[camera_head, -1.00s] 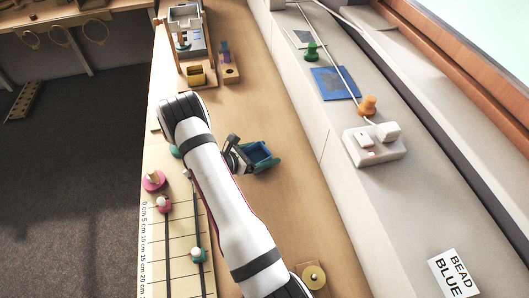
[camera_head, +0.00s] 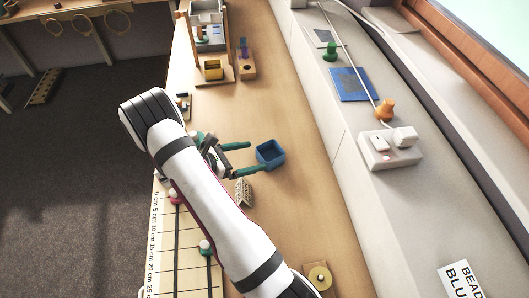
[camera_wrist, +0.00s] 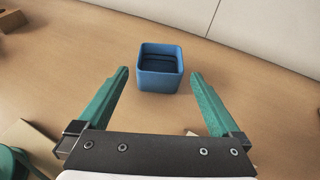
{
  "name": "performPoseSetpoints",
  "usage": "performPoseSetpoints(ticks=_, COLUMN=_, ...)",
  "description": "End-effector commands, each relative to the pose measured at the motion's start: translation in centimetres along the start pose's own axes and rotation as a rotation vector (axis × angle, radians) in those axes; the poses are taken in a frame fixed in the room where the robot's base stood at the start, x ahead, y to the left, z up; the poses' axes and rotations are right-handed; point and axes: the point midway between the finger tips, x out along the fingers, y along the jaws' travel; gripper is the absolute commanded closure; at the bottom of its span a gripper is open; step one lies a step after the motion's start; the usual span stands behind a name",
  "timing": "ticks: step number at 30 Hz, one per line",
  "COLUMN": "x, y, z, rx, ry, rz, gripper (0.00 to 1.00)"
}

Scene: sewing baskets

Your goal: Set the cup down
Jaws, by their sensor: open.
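The cup is a small blue square-sided container (camera_head: 270,153) standing upright on the wooden table, right of my gripper. In the wrist view the cup (camera_wrist: 160,71) sits just beyond the fingertips, its open top showing a dark inside. My gripper (camera_head: 243,158) has green fingers spread wide, with nothing between them. In the wrist view my gripper (camera_wrist: 158,80) is open, one finger on each side of the near space, apart from the cup.
A wooden holder with a yellow piece (camera_head: 213,70) and a small wooden block stand (camera_head: 246,62) are farther back. A small patterned piece (camera_head: 243,192) lies below the gripper. A grey ledge carries a power strip (camera_head: 390,148). Table right of the cup is clear.

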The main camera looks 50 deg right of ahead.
Motion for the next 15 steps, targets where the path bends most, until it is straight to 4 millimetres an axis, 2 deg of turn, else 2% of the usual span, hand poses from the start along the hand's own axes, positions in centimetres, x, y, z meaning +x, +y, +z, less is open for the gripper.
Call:
performPoseSetpoints(ticks=3, x=-1.2, y=0.0, z=0.0, rx=0.0, ry=0.0, rz=0.001, gripper=0.0)
performPoseSetpoints(ticks=8, x=-1.6, y=0.0, z=0.1, rx=0.002, ry=0.001, rz=-0.001, gripper=0.0)
performPoseSetpoints(ticks=10, x=-2.2, y=-0.3, z=0.7, rx=0.039, ry=0.014, rz=-0.015, gripper=0.0)
performPoseSetpoints(ticks=11, x=-2.8, y=-0.8, z=1.4, rx=0.081, ry=0.03, rz=-0.031, gripper=0.0)
performPoseSetpoints(ticks=13, x=-5.3, y=-2.6, z=3.9, rx=0.242, ry=0.095, rz=-0.095, gripper=0.0)
performPoseSetpoints(ticks=15, x=-8.8, y=-6.0, z=6.5, rx=0.467, ry=0.199, rz=-0.202, gripper=0.0)
